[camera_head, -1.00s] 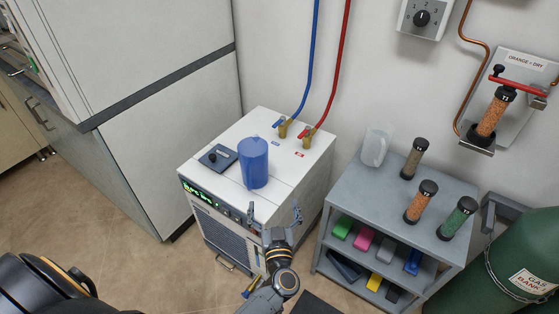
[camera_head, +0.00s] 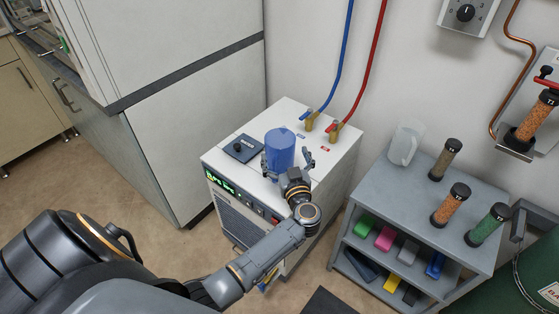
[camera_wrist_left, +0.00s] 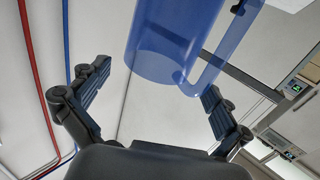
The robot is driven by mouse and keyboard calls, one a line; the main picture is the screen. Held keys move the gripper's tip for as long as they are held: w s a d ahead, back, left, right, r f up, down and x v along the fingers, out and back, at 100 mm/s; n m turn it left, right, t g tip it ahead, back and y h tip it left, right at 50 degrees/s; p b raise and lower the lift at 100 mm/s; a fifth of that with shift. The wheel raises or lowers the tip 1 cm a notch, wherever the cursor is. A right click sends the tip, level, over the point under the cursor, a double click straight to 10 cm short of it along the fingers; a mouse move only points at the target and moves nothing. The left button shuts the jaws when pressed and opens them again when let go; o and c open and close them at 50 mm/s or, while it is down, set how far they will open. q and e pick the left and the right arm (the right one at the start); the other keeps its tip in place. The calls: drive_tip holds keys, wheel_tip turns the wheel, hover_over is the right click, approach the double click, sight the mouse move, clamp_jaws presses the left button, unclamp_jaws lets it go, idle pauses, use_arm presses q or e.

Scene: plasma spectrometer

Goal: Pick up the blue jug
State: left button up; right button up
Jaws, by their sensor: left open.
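The blue jug (camera_head: 280,150) stands upright on the white top of the chiller-like unit (camera_head: 338,150). My left gripper (camera_head: 287,164) is open at the front side of the jug, its fingers pointing toward it. In the left wrist view the jug (camera_wrist_left: 165,55) shows close ahead, between and just beyond the two spread fingers (camera_wrist_left: 155,100), with its handle toward the right finger. Whether a finger touches the jug I cannot tell. My right gripper is not in view.
A small dark plate with a knob (camera_head: 239,147) lies left of the jug. Brass valves (camera_head: 309,122) with blue and red hoses stand behind it. A grey shelf (camera_head: 400,205) on the right holds a clear jug (camera_head: 404,145) and several filled columns. A tall cabinet (camera_head: 195,110) stands left.

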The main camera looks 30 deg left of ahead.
use_arm(q)
drive_tip(key=x, duration=0.4)
drive_tip(key=shift+w+f, duration=0.1)
drive_tip(key=c, duration=1.5)
